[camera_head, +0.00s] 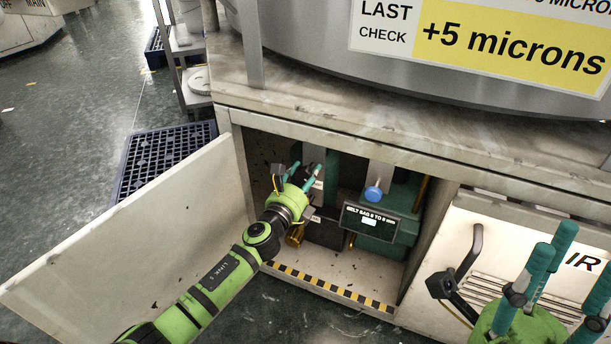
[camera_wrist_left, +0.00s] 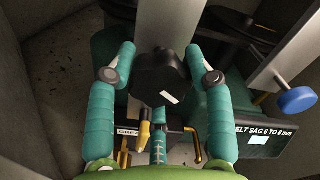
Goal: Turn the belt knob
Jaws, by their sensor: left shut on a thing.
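A black lobed knob (camera_wrist_left: 162,76) with a white mark sits between the teal fingers of my left gripper (camera_wrist_left: 160,50) in the left wrist view. The gripper is shut on it, one finger at each side. In the head view, my left gripper (camera_head: 298,178) reaches into the open cabinet and mostly hides this knob. A sign reading "BELT SAG 6 TO 8 mm" (camera_head: 369,222) stands to its right; it also shows in the left wrist view (camera_wrist_left: 267,140). My right gripper (camera_head: 558,245) is open and empty at the lower right, outside the cabinet.
A blue round knob (camera_head: 373,193) is right of my left gripper, above the sign. The cabinet door (camera_head: 150,225) stands open at the left. A striped yellow-black strip (camera_head: 330,287) runs along the cabinet's front edge.

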